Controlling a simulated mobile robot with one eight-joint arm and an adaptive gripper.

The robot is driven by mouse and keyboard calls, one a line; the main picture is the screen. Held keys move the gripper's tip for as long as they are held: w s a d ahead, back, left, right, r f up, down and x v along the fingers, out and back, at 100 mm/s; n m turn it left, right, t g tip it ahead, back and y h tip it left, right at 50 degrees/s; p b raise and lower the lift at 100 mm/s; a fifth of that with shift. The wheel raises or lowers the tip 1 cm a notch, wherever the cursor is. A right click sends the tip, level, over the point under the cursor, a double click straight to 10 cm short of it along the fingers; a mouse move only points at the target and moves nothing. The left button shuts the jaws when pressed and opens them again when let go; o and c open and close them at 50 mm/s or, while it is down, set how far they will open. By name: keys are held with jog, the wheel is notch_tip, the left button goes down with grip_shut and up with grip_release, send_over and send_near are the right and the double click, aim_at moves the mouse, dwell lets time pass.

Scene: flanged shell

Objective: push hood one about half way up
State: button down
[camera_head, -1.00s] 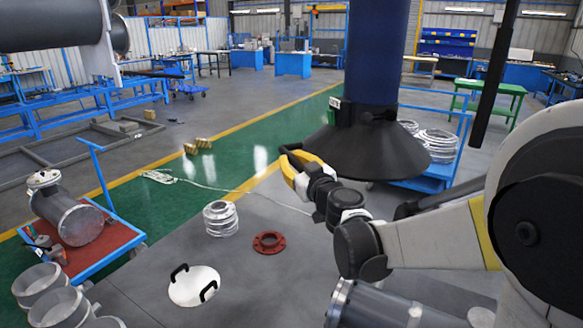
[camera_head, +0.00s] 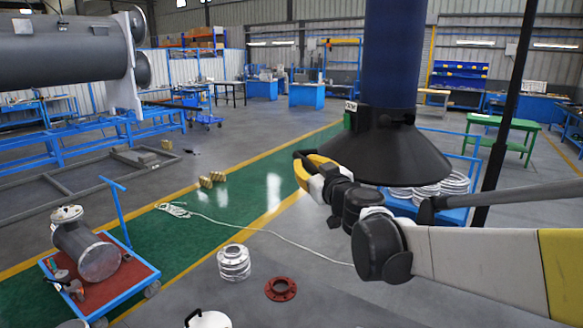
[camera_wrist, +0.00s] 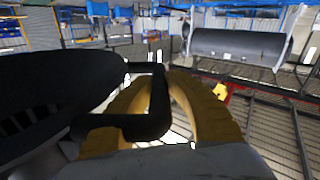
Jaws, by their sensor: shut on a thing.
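The hood (camera_head: 385,152) is a black cone under a thick blue duct (camera_head: 390,55), hanging right of centre in the head view. A small label sits above the cone at its left, too small to read. In the wrist view the dark hood (camera_wrist: 60,85) fills the left side. A black loop handle (camera_wrist: 158,100) stands out from its rim. My gripper (camera_head: 303,168) has yellow fingers and is at the hood's left rim. In the wrist view my gripper's fingers (camera_wrist: 160,110) are around the handle, shut on it. The exact contact is partly hidden.
A blue cart (camera_head: 440,210) with silver coils stands behind the hood. Below lie a red flange (camera_head: 280,288), a silver flanged stack (camera_head: 234,262) and a white cover with black handles (camera_head: 208,320). A red-topped cart (camera_head: 130,278) stands at left. A pale cord crosses the floor.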

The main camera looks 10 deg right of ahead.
jog(key=c, duration=1.3)
grip_release()
jog(key=s+d, duration=0.2)
jog(key=s, duration=1)
